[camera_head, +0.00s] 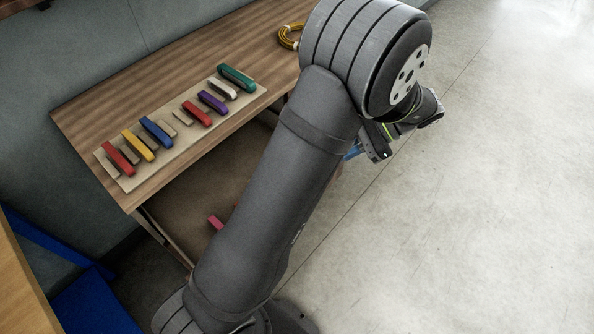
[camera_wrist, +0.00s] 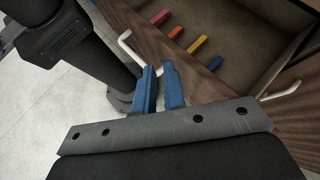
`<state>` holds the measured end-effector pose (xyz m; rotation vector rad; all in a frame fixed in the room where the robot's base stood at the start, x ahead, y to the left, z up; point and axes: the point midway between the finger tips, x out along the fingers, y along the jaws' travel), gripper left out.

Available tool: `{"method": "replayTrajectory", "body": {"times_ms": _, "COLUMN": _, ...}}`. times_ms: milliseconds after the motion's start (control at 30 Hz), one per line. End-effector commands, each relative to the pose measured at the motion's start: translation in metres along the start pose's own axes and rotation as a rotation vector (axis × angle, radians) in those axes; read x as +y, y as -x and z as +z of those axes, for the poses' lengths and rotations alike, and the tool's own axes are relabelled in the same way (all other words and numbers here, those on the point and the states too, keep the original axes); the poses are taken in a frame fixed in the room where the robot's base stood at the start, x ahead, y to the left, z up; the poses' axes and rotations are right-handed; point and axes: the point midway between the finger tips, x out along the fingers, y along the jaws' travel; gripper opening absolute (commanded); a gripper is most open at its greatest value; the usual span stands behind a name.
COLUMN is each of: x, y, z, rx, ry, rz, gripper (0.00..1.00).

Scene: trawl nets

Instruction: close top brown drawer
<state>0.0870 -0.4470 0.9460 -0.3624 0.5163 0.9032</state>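In the wrist view an open brown wooden drawer (camera_wrist: 184,65) shows, with its light inside and several small coloured blocks in it. A white handle (camera_wrist: 126,46) sits on the dark wood front at its left. My gripper (camera_wrist: 158,72) has two blue fingers with a narrow empty gap between them; they are in front of the drawer's wooden face, and I cannot tell whether they touch it. In the head view the drawer's inside (camera_head: 185,192) shows under the tabletop, largely hidden by my arm. A blue finger (camera_head: 354,151) shows beyond my arm there.
A second white handle (camera_wrist: 281,91) is on a wood panel at right. The wooden table (camera_head: 85,108) bears a board (camera_head: 128,183) with several coloured blocks and a yellow coil (camera_head: 287,38). A blue object (camera_head: 90,305) is lower left. Floor at right is clear.

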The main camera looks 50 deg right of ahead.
Motion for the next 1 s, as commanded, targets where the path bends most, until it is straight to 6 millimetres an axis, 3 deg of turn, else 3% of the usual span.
{"method": "replayTrajectory", "body": {"times_ms": 400, "x": 0.079, "y": -0.051, "z": -0.121, "rx": -0.346, "ry": -0.21, "rz": -0.507, "gripper": 0.0}}
{"method": "replayTrajectory", "body": {"times_ms": 600, "x": 0.114, "y": -0.078, "z": -0.164, "rx": -0.465, "ry": -0.309, "rz": -0.764, "gripper": 0.0}}
{"method": "replayTrajectory", "body": {"times_ms": 800, "x": 0.13, "y": -0.091, "z": -0.183, "rx": -0.512, "ry": -0.358, "rz": -0.892, "gripper": 0.0}}
{"method": "replayTrajectory", "body": {"times_ms": 1000, "x": 0.121, "y": -0.1, "z": -0.181, "rx": -0.518, "ry": -0.364, "rz": -0.905, "gripper": 0.0}}
